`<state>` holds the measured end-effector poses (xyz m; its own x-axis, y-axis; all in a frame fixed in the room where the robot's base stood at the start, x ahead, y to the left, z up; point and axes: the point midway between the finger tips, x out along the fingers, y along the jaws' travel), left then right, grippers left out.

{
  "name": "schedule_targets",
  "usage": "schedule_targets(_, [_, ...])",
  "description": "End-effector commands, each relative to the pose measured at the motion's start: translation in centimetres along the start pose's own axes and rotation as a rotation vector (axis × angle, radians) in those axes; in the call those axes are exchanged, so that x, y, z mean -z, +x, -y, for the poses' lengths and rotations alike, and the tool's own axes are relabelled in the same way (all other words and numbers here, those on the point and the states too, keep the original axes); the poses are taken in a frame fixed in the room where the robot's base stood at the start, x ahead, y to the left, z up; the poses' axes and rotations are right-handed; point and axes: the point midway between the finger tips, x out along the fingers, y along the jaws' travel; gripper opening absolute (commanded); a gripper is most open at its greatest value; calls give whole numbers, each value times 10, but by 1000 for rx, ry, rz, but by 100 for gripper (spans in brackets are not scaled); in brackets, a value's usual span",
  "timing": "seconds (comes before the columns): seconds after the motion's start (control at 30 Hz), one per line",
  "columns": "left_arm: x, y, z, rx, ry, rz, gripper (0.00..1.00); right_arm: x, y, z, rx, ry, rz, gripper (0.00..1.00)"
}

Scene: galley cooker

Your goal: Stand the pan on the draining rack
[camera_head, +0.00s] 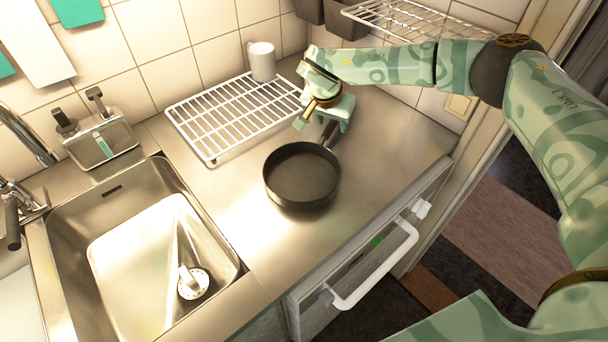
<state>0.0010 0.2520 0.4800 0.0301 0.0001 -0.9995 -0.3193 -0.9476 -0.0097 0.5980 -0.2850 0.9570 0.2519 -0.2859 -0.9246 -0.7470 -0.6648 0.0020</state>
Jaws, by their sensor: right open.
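The dark pan (302,176) sits flat on the steel worktop, right of the sink, with its handle (329,132) pointing up and away to the right. The white wire draining rack (222,118) lies on the worktop behind and left of the pan, against the tiled wall. My right gripper (322,126) is open at the handle's far end, with a finger on either side of that end as seen from here. The gripper partly hides the handle's tip, and I cannot tell whether it touches it. My left gripper is not in view.
A white mug (262,62) stands at the rack's back right corner. The sink (140,255) with its tap is at the left, and a caddy (100,140) stands behind it. A white drawer handle (378,272) juts out in front. Worktop right of the pan is clear.

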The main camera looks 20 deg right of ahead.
Motion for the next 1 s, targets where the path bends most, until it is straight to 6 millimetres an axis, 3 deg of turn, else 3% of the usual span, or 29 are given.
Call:
schedule_targets(0.1, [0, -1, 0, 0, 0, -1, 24, 0, -2, 0, 1, 0, -1, 47])
schedule_targets(0.27, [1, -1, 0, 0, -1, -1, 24, 0, -2, 0, 1, 0, -1, 3])
schedule_targets(0.3, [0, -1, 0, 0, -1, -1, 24, 0, -2, 0, 1, 0, -1, 0])
schedule_targets(0.57, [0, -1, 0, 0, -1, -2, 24, 1, -3, 0, 2, 1, -1, 0])
schedule_targets(0.73, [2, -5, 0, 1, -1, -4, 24, 5, -13, 1, 3, 1, -2, 0])
schedule_targets(0.87, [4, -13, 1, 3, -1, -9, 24, 14, -33, 1, 4, 2, -4, 0])
schedule_targets(1.0, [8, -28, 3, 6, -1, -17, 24, 8, -72, -12, 6, -2, -4, 0])
